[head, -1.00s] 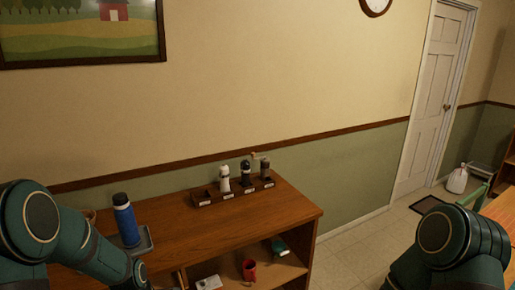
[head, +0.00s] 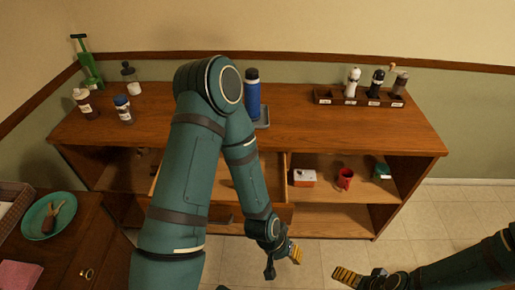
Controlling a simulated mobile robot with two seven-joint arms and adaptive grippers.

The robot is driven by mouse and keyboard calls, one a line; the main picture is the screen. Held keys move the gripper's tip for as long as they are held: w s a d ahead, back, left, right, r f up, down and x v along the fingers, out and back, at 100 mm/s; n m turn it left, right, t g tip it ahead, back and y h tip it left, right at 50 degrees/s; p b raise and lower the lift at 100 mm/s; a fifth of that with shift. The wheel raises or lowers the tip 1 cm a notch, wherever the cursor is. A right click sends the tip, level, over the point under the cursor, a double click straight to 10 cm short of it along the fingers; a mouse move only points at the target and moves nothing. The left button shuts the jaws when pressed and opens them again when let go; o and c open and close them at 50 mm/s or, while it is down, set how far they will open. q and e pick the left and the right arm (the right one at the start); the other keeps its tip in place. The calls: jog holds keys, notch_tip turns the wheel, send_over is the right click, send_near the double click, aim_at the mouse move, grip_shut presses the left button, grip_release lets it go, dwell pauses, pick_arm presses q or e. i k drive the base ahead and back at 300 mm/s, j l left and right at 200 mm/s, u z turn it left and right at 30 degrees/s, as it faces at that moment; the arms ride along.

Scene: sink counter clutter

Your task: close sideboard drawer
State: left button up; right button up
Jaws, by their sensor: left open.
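The wooden sideboard (head: 330,135) stands against the wall in the head view. Its middle drawer (head: 284,212) is pulled out toward me. My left arm crosses in front of the drawer and hides much of its front and inside. My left gripper (head: 283,260) is open and empty, low in front of the drawer, near its right end. I cannot tell whether it touches the drawer. My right gripper (head: 358,277) is at the bottom edge, right of the left one and apart from the sideboard; its opening is unclear.
A blue bottle (head: 252,98) on a tray, a rack (head: 335,97) with shakers, and several bottles stand on the sideboard top. A red mug (head: 344,179) and a white box (head: 304,177) sit on the right shelf. A cabinet with a green bowl (head: 41,224) is at left.

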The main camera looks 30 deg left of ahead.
aim_at(224, 207)
jog(key=i+j+u, duration=0.1)
jog(key=u, duration=1.3)
jog(key=i+l+z, duration=0.2)
jog(key=l, duration=0.15)
jog(key=i+l+z, duration=0.15)
jog(key=l, duration=0.2)
